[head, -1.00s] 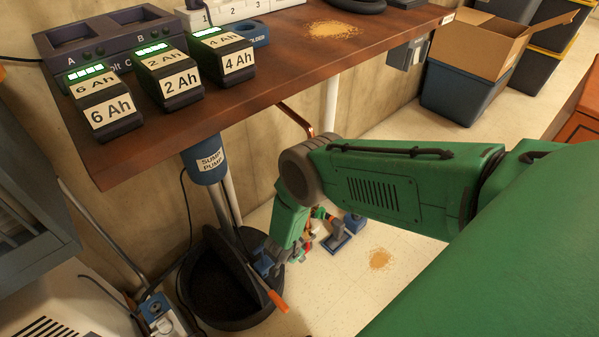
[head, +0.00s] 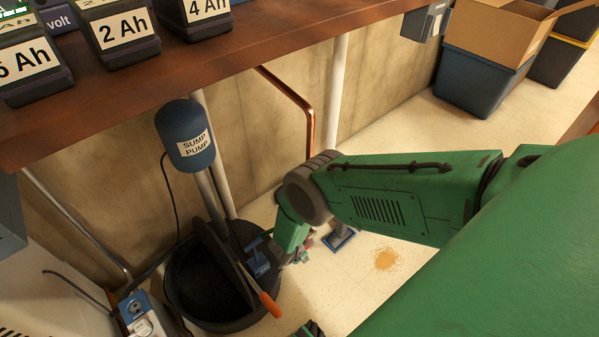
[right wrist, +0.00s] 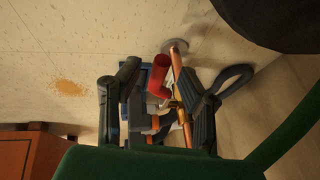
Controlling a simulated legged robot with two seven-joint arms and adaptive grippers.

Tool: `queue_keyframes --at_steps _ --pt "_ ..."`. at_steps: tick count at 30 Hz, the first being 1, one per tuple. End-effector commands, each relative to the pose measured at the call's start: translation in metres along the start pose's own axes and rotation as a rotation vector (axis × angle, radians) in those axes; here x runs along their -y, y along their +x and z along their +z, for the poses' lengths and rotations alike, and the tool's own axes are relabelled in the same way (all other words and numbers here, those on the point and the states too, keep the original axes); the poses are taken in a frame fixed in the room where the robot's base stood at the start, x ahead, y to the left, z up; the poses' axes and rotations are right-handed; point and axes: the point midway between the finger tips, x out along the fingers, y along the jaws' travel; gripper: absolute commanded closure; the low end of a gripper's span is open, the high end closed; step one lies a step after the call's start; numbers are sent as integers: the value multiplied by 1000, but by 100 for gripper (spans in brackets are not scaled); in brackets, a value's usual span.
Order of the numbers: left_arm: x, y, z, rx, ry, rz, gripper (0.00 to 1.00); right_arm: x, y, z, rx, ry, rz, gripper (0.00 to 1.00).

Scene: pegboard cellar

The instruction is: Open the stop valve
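The stop valve shows in the right wrist view as a red handle (right wrist: 159,74) beside a copper pipe (right wrist: 175,64) with a brass-coloured part on it. My right gripper (right wrist: 161,92) has its two dark fingers apart, one on each side of the handle and the pipe. Whether a finger touches the handle I cannot tell. In the head view my right arm reaches down under the workbench and hides most of the valve and gripper. My left gripper does not show clearly in either view.
The workbench (head: 300,50) overhangs the spot. A black sump bin (head: 225,322) with a sump pump (head: 185,135) and an orange-handled tool (head: 270,304) stands left of my arm. A blue-footed stand (head: 341,240) is behind it.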

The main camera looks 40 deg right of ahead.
Motion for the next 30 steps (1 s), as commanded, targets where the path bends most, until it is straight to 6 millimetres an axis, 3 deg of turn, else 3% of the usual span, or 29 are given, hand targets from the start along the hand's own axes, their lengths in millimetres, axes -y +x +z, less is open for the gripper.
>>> queue_keyframes --at_steps 2,5,14,21,30 --pt "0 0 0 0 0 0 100 0 0 0 0 0 0 66" --pt "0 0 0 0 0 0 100 0 0 0 0 0 0 100" --pt "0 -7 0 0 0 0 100 1 -4 -6 38 9 4 100" --pt "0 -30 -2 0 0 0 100 6 -22 -23 289 60 24 100" --pt "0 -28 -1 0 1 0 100 10 -29 -33 479 91 33 100"
